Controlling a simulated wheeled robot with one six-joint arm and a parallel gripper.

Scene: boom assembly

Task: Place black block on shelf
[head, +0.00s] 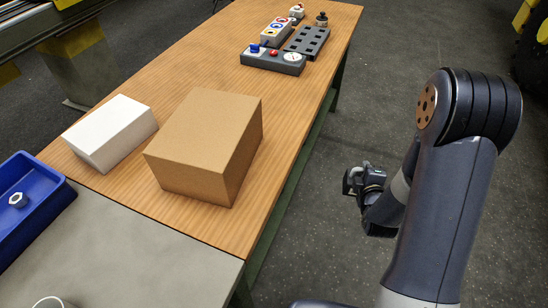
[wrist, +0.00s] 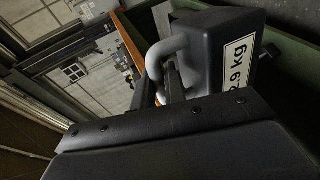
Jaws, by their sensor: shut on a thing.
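The black block (wrist: 225,50) is in the wrist view, with a light grey handle and a white label reading "2.9 kg". My gripper (wrist: 174,84) is shut on the grey handle of the block. The dark gripper body covers the lower part of that view and hides part of the grip. In the head view my gripper (head: 364,181) hangs over the floor, to the right of the wooden table. There I cannot tell block and gripper apart. I cannot make out a shelf with certainty in either view.
The wooden table (head: 285,88) holds a cardboard box (head: 205,145), a white box (head: 110,132) and grey part holders (head: 272,60). A blue tray (head: 45,205) stands at the left. Grey floor is clear between table and arm. Green surfaces (wrist: 290,75) lie close beside the block.

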